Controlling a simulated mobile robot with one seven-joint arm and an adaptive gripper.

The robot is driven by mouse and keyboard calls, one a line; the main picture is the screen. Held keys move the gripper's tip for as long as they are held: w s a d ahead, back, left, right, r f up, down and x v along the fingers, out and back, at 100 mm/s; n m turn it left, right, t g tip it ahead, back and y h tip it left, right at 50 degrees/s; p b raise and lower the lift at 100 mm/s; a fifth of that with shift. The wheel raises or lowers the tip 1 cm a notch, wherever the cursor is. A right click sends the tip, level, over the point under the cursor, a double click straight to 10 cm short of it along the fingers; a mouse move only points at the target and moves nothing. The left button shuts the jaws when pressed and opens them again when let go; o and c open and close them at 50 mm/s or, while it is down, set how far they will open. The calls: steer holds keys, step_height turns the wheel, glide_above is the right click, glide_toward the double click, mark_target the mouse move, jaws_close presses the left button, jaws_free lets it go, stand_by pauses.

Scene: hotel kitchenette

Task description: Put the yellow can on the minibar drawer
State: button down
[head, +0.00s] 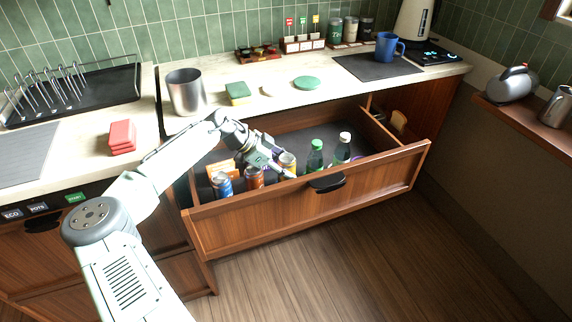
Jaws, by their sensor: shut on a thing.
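The minibar drawer (310,206) is pulled open below the counter, with a dark inside and a wooden front. My gripper (284,170) reaches down into the drawer just behind its front panel. It is shut on the yellow can (288,159), which is partly hidden by the fingers. I cannot tell whether the can touches the drawer floor. To its left stand a red-orange can (254,178) and a blue can (222,185).
The drawer's black handle (327,184) sticks out at the front. An orange packet (220,168) lies at the left inside. The drawer's back half looks clear.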

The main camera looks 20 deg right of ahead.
steer(key=shift+f, duration=0.1)
steer(key=shift+f, duration=0.1)
steer(key=c, duration=0.9)
jaws_free()
